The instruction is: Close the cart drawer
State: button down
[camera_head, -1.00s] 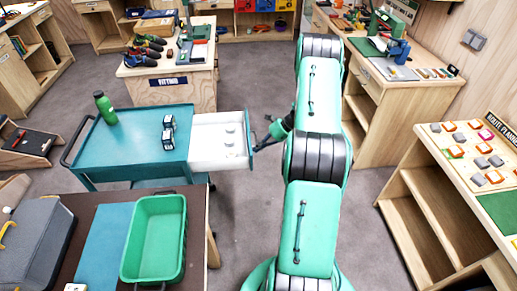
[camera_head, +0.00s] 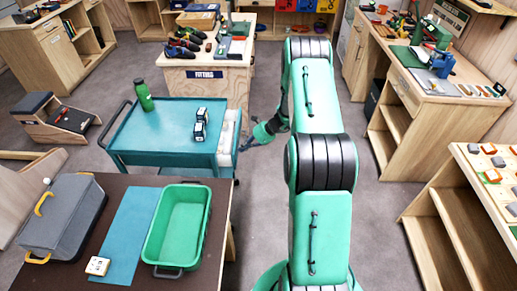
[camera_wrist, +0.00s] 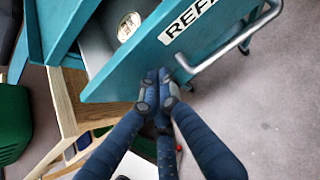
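The teal cart (camera_head: 165,140) stands left of my arm. Its drawer (camera_head: 228,130) juts out a short way on the right side, with a white inner strip showing. In the wrist view the teal drawer front (camera_wrist: 150,55) has a white label, partly cut off, and a metal bar handle (camera_wrist: 238,42). A round pale item lies inside the drawer. My gripper (camera_wrist: 157,78) has its blue fingers together at the lower edge of the drawer front, beside the handle and not around it. In the head view my gripper (camera_head: 246,147) is just right of the drawer.
A green bottle (camera_head: 144,95) and a small white and dark item (camera_head: 201,124) stand on the cart top. In front is a brown table with a green bin (camera_head: 205,222) and a grey case (camera_head: 65,215). Wooden shelves (camera_head: 450,235) are at right. Carpet between is clear.

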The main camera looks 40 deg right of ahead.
jog(key=w+a, duration=0.5)
jog(key=shift+w+a, duration=0.2)
jog(key=shift+d, duration=0.1)
jog(key=s+d+f+p+v, duration=0.1)
jog(key=f+p+v, duration=0.1)
jog(key=v, duration=1.1)
jog(key=shift+s, duration=0.25)
jog(key=shift+d, duration=0.1)
dwell(0.5)
